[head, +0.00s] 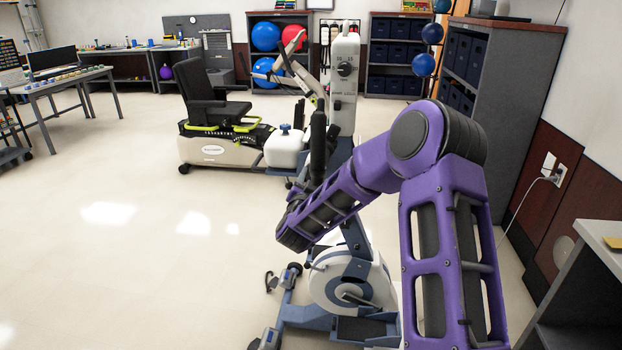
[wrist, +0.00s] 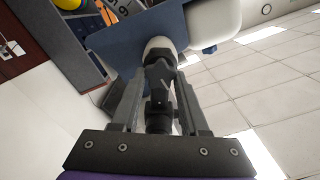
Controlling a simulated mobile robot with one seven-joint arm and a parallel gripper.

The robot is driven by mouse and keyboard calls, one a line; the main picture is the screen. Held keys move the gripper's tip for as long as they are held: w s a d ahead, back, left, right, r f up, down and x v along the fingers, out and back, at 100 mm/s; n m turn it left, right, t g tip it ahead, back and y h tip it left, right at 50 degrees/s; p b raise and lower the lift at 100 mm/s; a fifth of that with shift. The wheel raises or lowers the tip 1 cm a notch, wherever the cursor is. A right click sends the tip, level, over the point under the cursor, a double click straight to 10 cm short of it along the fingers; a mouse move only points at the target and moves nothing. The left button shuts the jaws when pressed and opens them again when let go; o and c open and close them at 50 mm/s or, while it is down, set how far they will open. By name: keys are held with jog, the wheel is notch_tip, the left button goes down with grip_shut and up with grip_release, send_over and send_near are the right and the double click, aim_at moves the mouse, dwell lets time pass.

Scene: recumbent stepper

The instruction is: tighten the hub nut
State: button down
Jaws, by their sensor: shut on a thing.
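My gripper (wrist: 160,82) shows in the wrist view with its two dark fingers closed on a dark grey, knob-like part (wrist: 159,73), which seems to be the hub nut. This part sits against the end of a white rounded piece (wrist: 157,45) beside a blue panel (wrist: 120,42). The fingers cover its sides, so its full shape and how far it is turned cannot be told. In the head view my purple forearm hides the gripper and the nut. The recumbent stepper (head: 212,151), with a black seat and cream base, stands beyond my arm.
A pedal machine with a white round housing (head: 335,284) stands below my forearm. A grey shelf unit (head: 511,95) lines the right wall, and a grey cabinet (head: 592,270) is at the lower right. Open floor (head: 140,240) lies to the left.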

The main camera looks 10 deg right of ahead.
jog(key=shift+m, duration=0.9)
jog(key=shift+c, duration=2.1)
grip_release()
jog(key=v, duration=1.7)
jog(key=shift+s, duration=0.25)
